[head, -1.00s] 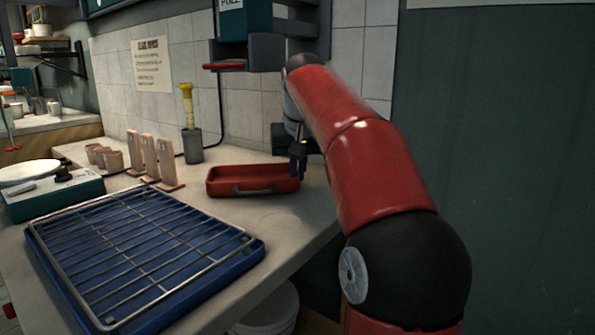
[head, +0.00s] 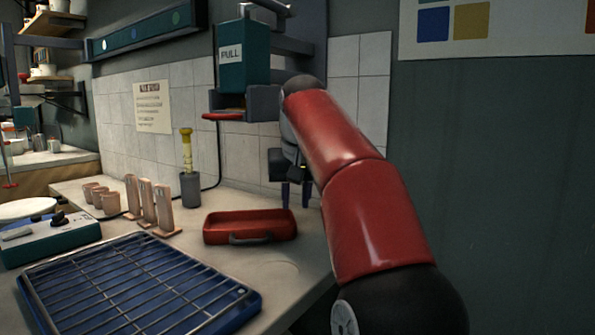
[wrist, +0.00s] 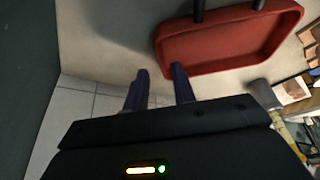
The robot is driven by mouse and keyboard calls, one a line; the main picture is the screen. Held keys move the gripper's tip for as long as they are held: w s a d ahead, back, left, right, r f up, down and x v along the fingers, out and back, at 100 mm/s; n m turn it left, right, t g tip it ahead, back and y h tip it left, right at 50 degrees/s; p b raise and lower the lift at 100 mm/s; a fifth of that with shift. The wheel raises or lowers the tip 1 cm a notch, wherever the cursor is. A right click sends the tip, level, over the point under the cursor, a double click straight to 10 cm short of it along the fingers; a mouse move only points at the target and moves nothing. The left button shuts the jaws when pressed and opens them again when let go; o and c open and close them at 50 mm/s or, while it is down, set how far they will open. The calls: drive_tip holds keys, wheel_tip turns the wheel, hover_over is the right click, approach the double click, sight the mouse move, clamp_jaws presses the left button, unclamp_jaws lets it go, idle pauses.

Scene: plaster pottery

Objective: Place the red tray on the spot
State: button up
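The red tray (head: 250,228) sits flat on the light counter, against no other object, with its grey handle facing the front. In the wrist view the tray (wrist: 225,42) lies above and right of the fingers. My gripper (head: 295,195) is beyond the tray's right end, raised near the tiled wall, fingers pointing down. Its two dark purple fingers (wrist: 160,86) are apart with nothing between them. A faint rounded outline (head: 284,267) shows on the counter in front of the tray; I cannot tell if it is the spot.
A blue tray with a wire rack (head: 140,285) fills the front left. Pink upright pieces (head: 150,204), pink cups (head: 100,197) and a grey pot with a yellow tool (head: 190,188) stand behind. A teal press (head: 245,60) hangs above. The counter's right edge is close.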

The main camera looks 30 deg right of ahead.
drive_tip(key=v, duration=0.7)
idle(0.4)
